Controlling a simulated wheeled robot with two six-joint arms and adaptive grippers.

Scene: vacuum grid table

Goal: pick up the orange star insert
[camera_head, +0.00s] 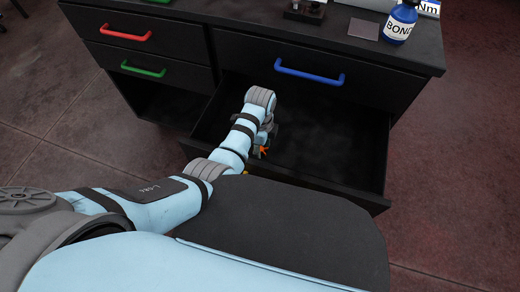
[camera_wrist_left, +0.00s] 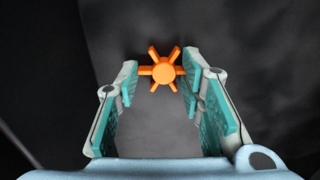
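The orange star insert (camera_head: 262,151) is in the open lower drawer (camera_head: 328,152), at the end of my left arm. In the left wrist view the star (camera_wrist_left: 163,71) has a round middle with several short arms. It sits between the tips of my left gripper (camera_wrist_left: 160,76), whose teal-padded fingers stand apart on either side. The star's side arms reach close to both fingertips. I cannot tell whether the pads press on it, or whether it rests on the drawer floor. In the head view my left gripper (camera_head: 259,148) is small and partly hidden by its wrist.
The black cabinet (camera_head: 180,45) has drawers with red (camera_head: 126,33), green (camera_head: 143,69) and blue (camera_head: 309,72) handles. A blue bottle (camera_head: 400,21) and a grey plate (camera_head: 364,29) are on its top. The drawer's right part is empty, with walls around it.

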